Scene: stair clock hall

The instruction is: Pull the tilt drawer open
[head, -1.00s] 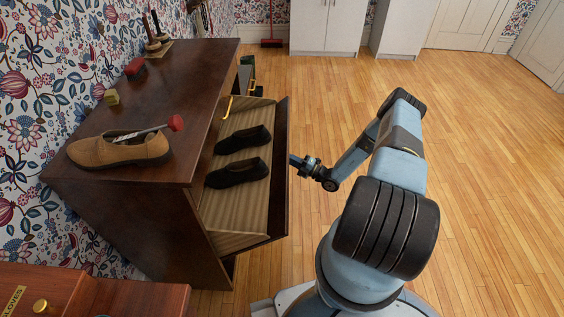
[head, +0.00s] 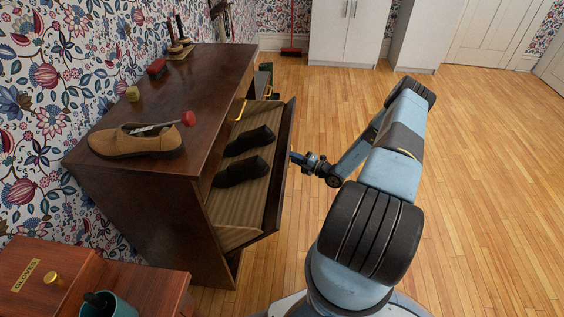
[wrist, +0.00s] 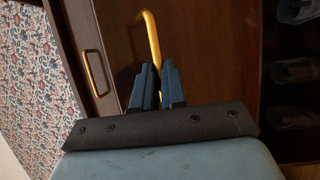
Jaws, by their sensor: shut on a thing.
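The tilt drawer (head: 268,205) leans out open from the front of the dark wooden cabinet (head: 140,215). Two dark shoes (head: 243,170) lie inside it on the striped lining. My gripper (head: 293,157) is at the outer face of the drawer front, its fingertips partly hidden by the front's edge. In the wrist view, my gripper (wrist: 159,85) is shut on the yellow drawer handle (wrist: 151,38), which runs down between the two fingers. The gripped part of the handle is hidden by the fingers.
A second yellow handle (wrist: 96,73) is on a neighbouring panel. A tan shoe (head: 137,140) with a red-knobbed tool stands on the cabinet top. A reddish wooden box (head: 50,275) and a teal cup (head: 108,306) are at the lower left. Floor to the right is clear.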

